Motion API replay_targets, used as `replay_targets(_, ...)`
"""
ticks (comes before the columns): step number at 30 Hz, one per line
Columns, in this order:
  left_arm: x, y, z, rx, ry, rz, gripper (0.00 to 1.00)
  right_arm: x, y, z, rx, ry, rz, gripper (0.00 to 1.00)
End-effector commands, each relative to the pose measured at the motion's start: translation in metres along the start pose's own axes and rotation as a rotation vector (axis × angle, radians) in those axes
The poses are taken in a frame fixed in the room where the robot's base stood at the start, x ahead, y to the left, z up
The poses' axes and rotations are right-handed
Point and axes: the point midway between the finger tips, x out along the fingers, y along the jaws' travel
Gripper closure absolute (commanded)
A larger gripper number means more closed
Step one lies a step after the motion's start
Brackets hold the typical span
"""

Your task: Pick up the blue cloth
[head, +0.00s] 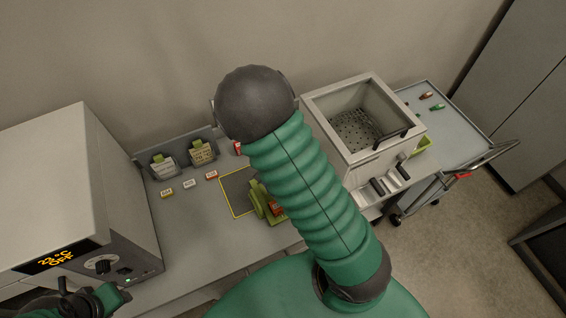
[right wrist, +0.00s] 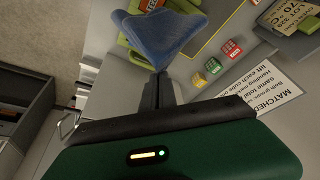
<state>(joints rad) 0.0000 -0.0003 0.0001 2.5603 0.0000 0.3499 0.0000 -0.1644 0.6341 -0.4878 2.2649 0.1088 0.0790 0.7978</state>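The blue cloth (right wrist: 160,35) shows in the right wrist view at the top, bunched into a point at the fingertips and spreading out beyond them. My right gripper (right wrist: 158,80) is shut on that point, its dark fingers close together. The cloth's height above the bench is hard to tell. In the head view the cloth and the right gripper do not show; a thick green ribbed arm link of mine covers the middle. Part of my left arm's end (head: 80,300) shows at the lower left corner, beside the oven; its fingers cannot be made out.
A white oven (head: 60,200) reading 23 °C OFF stands at the left. The grey bench (head: 185,245) carries small labelled blocks, a yellow-edged dark mat (head: 236,200) and a green holder. A box with a perforated floor (head: 313,95) stands at right, near a cart (head: 460,130).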

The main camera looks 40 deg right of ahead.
Motion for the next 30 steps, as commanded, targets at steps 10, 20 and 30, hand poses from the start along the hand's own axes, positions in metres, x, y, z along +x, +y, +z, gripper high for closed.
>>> replay_targets(10,-0.066,0.000,-0.016,0.000,0.001,0.000,0.64,-0.080,-0.001,-0.029,0.000,0.002,-0.003,1.00)
replay_targets(20,-0.062,0.000,-0.015,0.000,-0.001,0.000,0.64,-0.077,-0.001,-0.029,0.000,0.000,0.000,1.00)
replay_targets(30,-0.063,0.000,-0.015,0.000,0.000,0.000,0.64,-0.077,0.000,-0.029,0.000,0.001,-0.001,1.00)
